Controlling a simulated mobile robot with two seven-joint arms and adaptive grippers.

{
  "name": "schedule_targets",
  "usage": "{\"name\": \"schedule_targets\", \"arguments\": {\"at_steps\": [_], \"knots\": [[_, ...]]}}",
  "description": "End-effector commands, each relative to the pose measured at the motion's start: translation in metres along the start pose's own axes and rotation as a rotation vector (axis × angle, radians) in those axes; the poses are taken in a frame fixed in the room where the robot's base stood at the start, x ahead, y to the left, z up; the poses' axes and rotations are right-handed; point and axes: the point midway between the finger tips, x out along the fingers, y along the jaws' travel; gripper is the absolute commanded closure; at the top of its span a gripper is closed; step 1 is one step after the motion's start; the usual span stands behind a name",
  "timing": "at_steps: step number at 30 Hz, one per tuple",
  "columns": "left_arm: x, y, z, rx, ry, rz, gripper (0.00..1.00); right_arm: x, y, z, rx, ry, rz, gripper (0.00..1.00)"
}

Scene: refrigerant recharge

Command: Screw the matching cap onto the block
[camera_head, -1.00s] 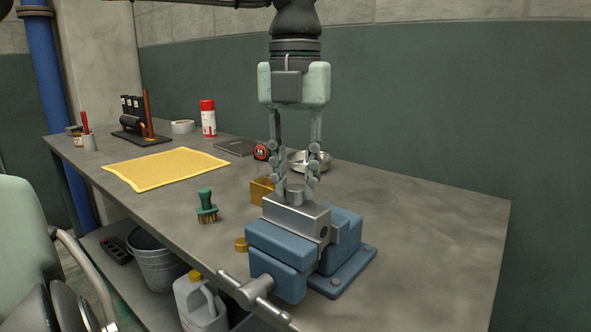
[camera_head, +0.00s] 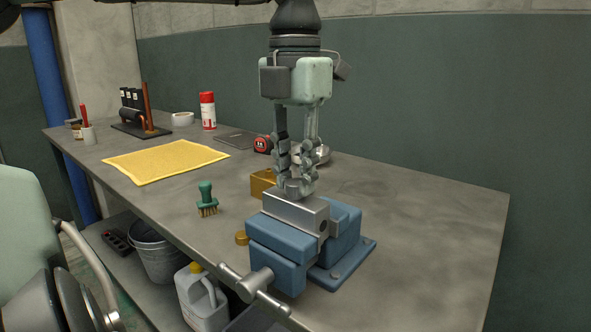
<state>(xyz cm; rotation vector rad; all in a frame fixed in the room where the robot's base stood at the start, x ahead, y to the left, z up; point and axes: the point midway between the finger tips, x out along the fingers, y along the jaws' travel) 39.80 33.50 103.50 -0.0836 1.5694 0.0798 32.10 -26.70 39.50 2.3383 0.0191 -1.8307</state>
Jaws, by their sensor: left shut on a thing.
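A silver metal block (camera_head: 296,212) is clamped in the jaws of a blue vise (camera_head: 283,252) near the front edge of the bench. A short round silver cap (camera_head: 298,189) stands upright on top of the block. My left gripper (camera_head: 296,180) points straight down from above, its fingers shut around the cap. Whether thread shows between cap and block is too small to tell. A small brass-coloured cap (camera_head: 241,238) lies on the bench left of the vise. A brass-coloured block (camera_head: 263,183) sits behind the vise, partly hidden. My right gripper is not in view.
A green-handled brush (camera_head: 206,199) stands left of the vise, with a yellow cloth (camera_head: 166,161) beyond it. A tape measure (camera_head: 263,145) and a metal bowl (camera_head: 322,154) are behind the gripper. The vise handle (camera_head: 254,284) sticks out in front. The bench's right side is clear.

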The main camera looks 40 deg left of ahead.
Motion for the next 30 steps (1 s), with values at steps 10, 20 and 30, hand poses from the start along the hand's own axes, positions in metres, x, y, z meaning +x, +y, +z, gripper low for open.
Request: {"name": "schedule_targets", "arguments": {"at_steps": [10, 20, 30], "knots": [[0.0013, 0.0003, -0.0011, 0.281, 0.006, 0.001, 0.93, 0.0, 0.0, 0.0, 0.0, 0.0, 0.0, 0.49], [0.0008, 0.0002, -0.0006, 0.278, 0.004, 0.001, 0.51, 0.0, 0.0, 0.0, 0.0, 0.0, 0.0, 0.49], [0.0004, 0.0001, -0.0002, 0.277, 0.002, 0.0, 0.32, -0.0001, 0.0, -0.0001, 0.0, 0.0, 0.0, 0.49]]}}
